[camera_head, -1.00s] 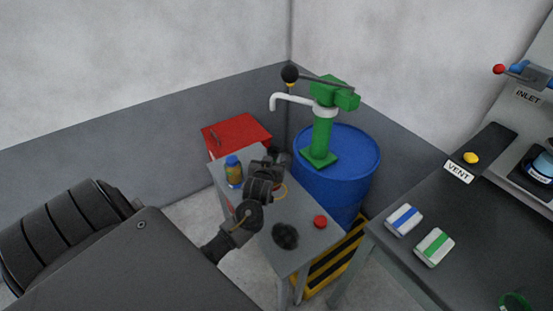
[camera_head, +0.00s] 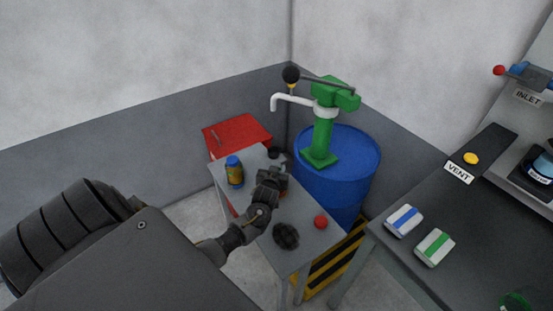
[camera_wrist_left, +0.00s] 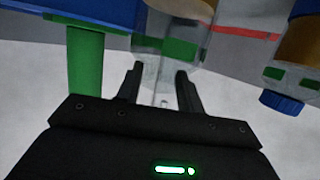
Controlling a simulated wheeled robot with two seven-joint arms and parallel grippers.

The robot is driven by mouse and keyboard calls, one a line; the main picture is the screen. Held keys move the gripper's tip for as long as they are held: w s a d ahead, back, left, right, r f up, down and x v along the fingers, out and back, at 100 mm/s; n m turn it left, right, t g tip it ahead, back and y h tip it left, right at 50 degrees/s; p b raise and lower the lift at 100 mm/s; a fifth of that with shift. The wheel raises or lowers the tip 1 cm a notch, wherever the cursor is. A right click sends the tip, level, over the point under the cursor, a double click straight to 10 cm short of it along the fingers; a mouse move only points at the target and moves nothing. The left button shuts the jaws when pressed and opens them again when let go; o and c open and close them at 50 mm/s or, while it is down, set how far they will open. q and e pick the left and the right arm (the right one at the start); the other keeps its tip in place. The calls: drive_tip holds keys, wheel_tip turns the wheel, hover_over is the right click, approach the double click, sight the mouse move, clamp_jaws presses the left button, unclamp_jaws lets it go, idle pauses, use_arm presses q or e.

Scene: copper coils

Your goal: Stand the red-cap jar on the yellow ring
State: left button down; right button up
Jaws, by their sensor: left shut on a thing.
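My left gripper (camera_head: 276,180) is over the small grey table and shut on a clear jar. In the left wrist view the fingers (camera_wrist_left: 160,84) grip the jar (camera_wrist_left: 172,22), which has a green label and amber contents. I see no cap on its end between the fingers. In the head view the gripper mostly hides the jar, and I cannot tell whether it touches the table. A red round piece, seemingly a cap (camera_head: 320,222), lies on the table to the right of the gripper. I cannot make out a yellow ring. My right gripper is not in view.
A blue-cap jar (camera_head: 234,172) stands left on the small table (camera_head: 296,258), with a dark rounded object (camera_head: 286,236) near its front. A blue drum (camera_head: 355,160) with a green pump (camera_head: 322,138) stands behind. A dark bench (camera_head: 465,225) holds two labelled blocks.

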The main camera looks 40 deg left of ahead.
use_arm(q)
drive_tip(key=c, duration=0.9)
unclamp_jaws()
drive_tip(key=shift+f, duration=0.1)
drive_tip(key=v, duration=1.2)
